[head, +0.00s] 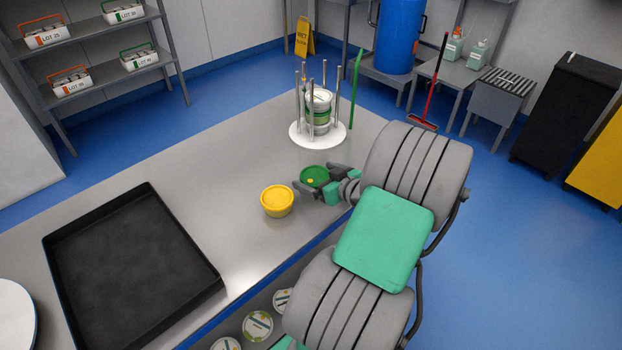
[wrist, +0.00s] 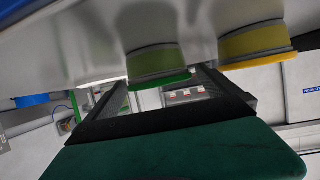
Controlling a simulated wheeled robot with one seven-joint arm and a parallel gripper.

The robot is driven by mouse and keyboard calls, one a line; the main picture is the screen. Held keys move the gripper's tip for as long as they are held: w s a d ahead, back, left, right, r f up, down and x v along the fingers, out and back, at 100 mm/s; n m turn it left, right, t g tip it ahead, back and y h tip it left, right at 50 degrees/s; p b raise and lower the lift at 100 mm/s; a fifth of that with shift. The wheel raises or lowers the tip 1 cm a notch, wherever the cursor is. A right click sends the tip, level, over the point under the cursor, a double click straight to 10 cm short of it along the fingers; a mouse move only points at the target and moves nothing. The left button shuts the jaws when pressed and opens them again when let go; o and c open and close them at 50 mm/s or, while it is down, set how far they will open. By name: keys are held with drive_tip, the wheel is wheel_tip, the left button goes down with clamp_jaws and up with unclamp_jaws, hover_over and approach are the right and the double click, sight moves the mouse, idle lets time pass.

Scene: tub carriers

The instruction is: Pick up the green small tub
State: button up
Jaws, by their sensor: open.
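The green small tub (head: 314,175) stands on the steel table, and its round green lid has a small yellow spot. My gripper (head: 321,179) is open at table height, with one dark finger on the near side of the tub and one on the far right side. In the wrist view, which looks upside down, the green tub (wrist: 155,62) shows at the gap between the fingertips (wrist: 163,82). I cannot tell whether either finger touches it. A yellow tub (head: 277,201) stands close to its left and also shows in the wrist view (wrist: 255,45).
A round white carrier (head: 300,134) with upright rods and stacked tubs (head: 319,100) stands behind the green tub. A black tray (head: 130,265) lies at the left. The table between tray and yellow tub is clear. Several lidded tubs (head: 257,326) sit below the table edge.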

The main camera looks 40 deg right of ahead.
sight(315, 175)
drive_tip(key=x, duration=0.3)
drive_tip(key=shift+w+f+p, duration=0.15)
drive_tip(key=shift+w+p, duration=0.15)
drive_tip(key=shift+c, duration=0.6)
drive_tip(key=c, duration=1.3)
drive_tip(key=shift+c, duration=0.6)
